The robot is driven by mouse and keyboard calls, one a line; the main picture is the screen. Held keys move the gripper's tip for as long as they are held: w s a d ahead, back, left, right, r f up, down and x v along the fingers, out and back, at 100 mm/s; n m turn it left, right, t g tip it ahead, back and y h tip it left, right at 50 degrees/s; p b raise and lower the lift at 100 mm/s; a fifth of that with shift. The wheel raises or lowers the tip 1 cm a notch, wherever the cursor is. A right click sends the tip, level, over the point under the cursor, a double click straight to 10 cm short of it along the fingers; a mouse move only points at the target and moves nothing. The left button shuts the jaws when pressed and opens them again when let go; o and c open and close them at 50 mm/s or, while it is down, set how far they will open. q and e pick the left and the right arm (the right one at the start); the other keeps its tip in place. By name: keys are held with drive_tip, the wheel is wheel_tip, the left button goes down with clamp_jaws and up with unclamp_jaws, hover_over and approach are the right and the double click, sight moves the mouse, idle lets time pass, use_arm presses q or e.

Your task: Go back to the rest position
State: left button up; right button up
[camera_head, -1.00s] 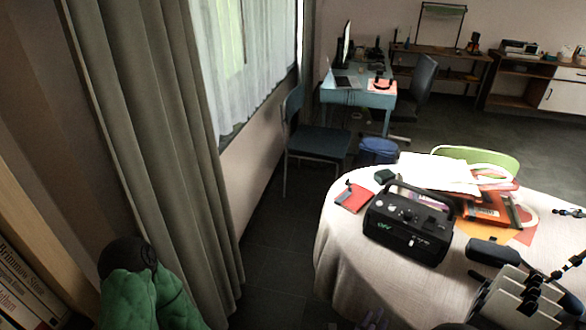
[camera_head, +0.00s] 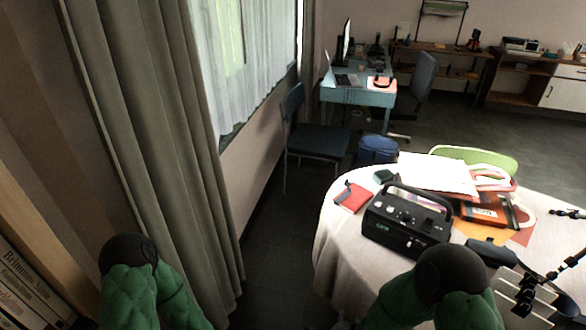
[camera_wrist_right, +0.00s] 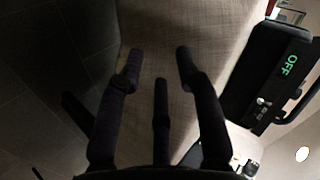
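My right gripper (camera_wrist_right: 160,70) shows in the right wrist view with its dark fingers spread apart and nothing between them. It is over the side of the white-clothed table (camera_wrist_right: 215,25), with the black radio (camera_wrist_right: 270,75) to its right, apart from it. In the head view only a faint bit of the right gripper (camera_head: 342,321) shows at the bottom edge, left of my green-padded right arm. My left arm's green padding is at the lower left; the left gripper is out of view.
The round table (camera_head: 335,235) holds the radio (camera_head: 405,222), a red notebook (camera_head: 352,197), papers and books (camera_head: 440,175). A dark stand (camera_head: 535,285) is at its right. A curtain (camera_head: 165,150) and bookshelf (camera_head: 25,285) bound the left. Dark floor (camera_head: 275,235) is free between.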

drive_tip(key=s+a+f+n+g+y+p, duration=0.1)
drive_tip(key=s+a+f+n+g+y, duration=0.1)
drive_tip(key=s+f+n+g+y, duration=0.1)
drive_tip(key=s+a+f+n+g+y+p, duration=0.1)
drive_tip(key=s+a+f+n+g+y, duration=0.2)
drive_tip(key=s+f+n+g, duration=0.3)
drive_tip(key=s+f+n, duration=0.1)
drive_tip(key=s+n, duration=0.2)
drive_tip(key=s, duration=0.1)
drive_tip(key=shift+a+f+g, duration=0.15)
drive_tip(key=shift+f+g, duration=0.15)
idle(1.8)
